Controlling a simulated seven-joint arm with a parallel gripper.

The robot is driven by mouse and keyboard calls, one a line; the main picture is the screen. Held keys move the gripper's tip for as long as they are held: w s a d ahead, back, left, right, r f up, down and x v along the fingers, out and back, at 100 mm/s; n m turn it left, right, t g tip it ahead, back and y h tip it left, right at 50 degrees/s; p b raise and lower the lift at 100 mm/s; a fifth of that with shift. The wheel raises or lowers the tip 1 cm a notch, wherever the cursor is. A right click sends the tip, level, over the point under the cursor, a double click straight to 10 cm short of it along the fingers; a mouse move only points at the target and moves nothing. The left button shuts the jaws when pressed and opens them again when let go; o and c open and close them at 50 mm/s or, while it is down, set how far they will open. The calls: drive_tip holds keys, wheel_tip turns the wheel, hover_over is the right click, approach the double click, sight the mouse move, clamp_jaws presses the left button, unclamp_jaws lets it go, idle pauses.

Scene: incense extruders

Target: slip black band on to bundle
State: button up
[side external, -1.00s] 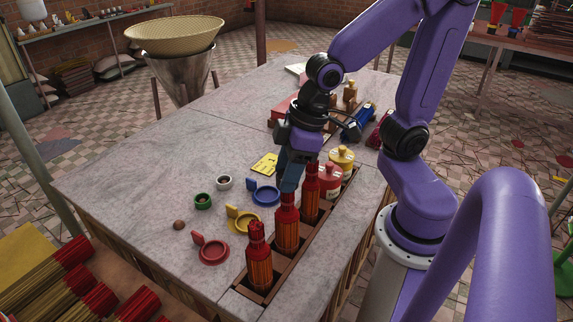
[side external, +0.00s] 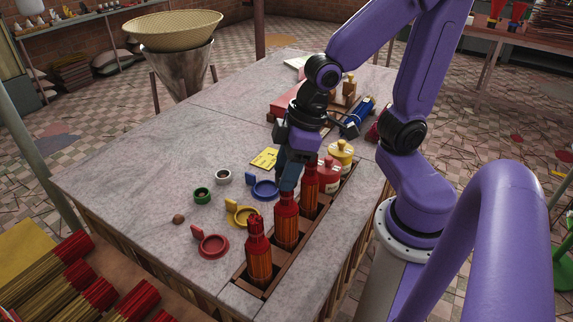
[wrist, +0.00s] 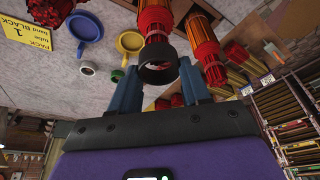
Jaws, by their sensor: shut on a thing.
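The black band (wrist: 158,67) is a short dark ring between the fingertips of my gripper (wrist: 158,82) in the wrist view. My gripper is shut on it. The side view shows my gripper (side external: 287,180) pointing down at the top of the middle bundle (side external: 286,228); the band cannot be made out there. The bundle, with red tips and an orange-red body, stands upright in a wooden rack slot. In the wrist view the bundle (wrist: 155,22) lies directly beyond the band, in line with it.
Two more bundles stand in the rack (side external: 235,283), a front one (side external: 259,262) and a back one (side external: 310,190), close on either side. Red (side external: 212,257), yellow (side external: 244,222) and blue (side external: 265,198) ring holders lie left of it. A yellow card (side external: 264,159) reads BLACK (wrist: 37,32).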

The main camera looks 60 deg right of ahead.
drive_tip(key=shift+f, duration=1.05)
drive_tip(key=o, duration=0.9)
drive_tip(key=shift+c, duration=0.2)
drive_tip(key=shift+r, duration=0.1)
drive_tip(key=shift+r, duration=3.45)
drive_tip(key=shift+s+f, duration=0.1)
drive_tip(key=s+d+f+n+g+h, duration=0.1)
drive_tip(key=s+f+n, duration=0.3)
drive_tip(key=s, duration=0.5)
drive_tip(key=shift+d+f+g+h, duration=0.4)
drive_tip(key=shift+d+g, duration=0.2)
drive_tip(key=shift+g, duration=0.1)
